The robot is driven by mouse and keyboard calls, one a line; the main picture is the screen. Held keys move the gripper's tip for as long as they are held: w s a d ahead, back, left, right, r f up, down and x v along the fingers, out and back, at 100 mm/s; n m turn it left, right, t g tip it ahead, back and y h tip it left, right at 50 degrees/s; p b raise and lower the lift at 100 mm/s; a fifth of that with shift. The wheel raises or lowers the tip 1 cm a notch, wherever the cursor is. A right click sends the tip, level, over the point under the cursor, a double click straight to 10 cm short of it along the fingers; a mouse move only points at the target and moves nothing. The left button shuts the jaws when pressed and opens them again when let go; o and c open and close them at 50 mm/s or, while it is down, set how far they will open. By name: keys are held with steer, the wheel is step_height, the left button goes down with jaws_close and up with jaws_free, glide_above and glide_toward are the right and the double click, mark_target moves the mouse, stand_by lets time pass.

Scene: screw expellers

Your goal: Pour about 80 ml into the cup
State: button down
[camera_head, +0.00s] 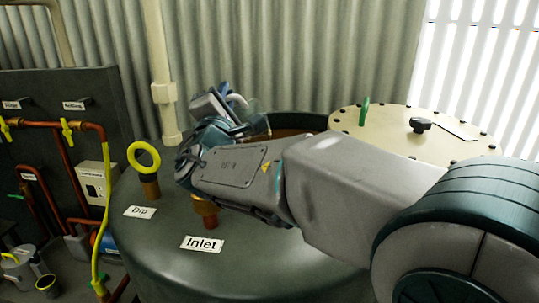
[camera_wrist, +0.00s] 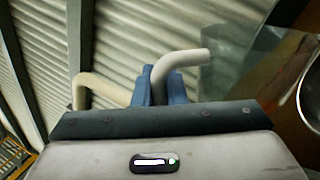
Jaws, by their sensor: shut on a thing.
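My gripper (camera_head: 222,103) is above the left side of the dark tank, near its round opening. In the wrist view its two blue fingers (camera_wrist: 161,88) are closed on the pale curved handle (camera_wrist: 190,56) of a clear vessel. The see-through wall of this clear vessel (camera_wrist: 235,75) shows to the right of the fingers. In the head view the clear vessel (camera_head: 250,107) is small and partly hidden by my gripper. Its contents and exact tilt cannot be told. No cup can be clearly made out; a pale curved rim (camera_wrist: 303,95) shows at the wrist view's right edge.
The tank (camera_head: 300,270) has labels "Dip" (camera_head: 140,212) and "Inlet" (camera_head: 202,243), a yellow ring handle (camera_head: 144,157) and a cream lid (camera_head: 385,135) with a black knob. Pipes and valves stand left. A watering can (camera_head: 17,262) is low left. A corrugated wall is behind.

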steer(key=shift+s+d+m, duration=0.1)
steer(key=shift+d+m, duration=0.2)
steer(key=shift+m, duration=0.3)
stand_by(0.7)
steer(key=shift+s+d+r+m+h+b, duration=0.1)
steer(key=shift+d+r+m+h+b, duration=0.4)
steer(key=shift+b, duration=0.55)
steer(key=shift+a+p, duration=0.3)
steer(key=shift+p, duration=0.55)
steer(key=n, duration=0.1)
steer(key=a+n+y, duration=0.1)
steer(key=a+n+p, duration=0.1)
steer(key=n, duration=0.1)
steer(key=shift+w+f+y, duration=0.3)
steer(key=shift+w, duration=0.1)
steer(key=shift+a+f+n+y, duration=0.15)
steer(key=shift+a+n+y, duration=0.25)
steer(key=shift+n, duration=0.5)
steer(key=shift+w+a+n+p, duration=0.15)
steer(key=shift+a+n+p, duration=0.1)
steer(key=shift+n+p, duration=0.4)
steer(key=shift+a+n+g+y, duration=0.15)
steer(key=shift+n+g+y, duration=0.15)
steer(key=shift+n+y, duration=0.15)
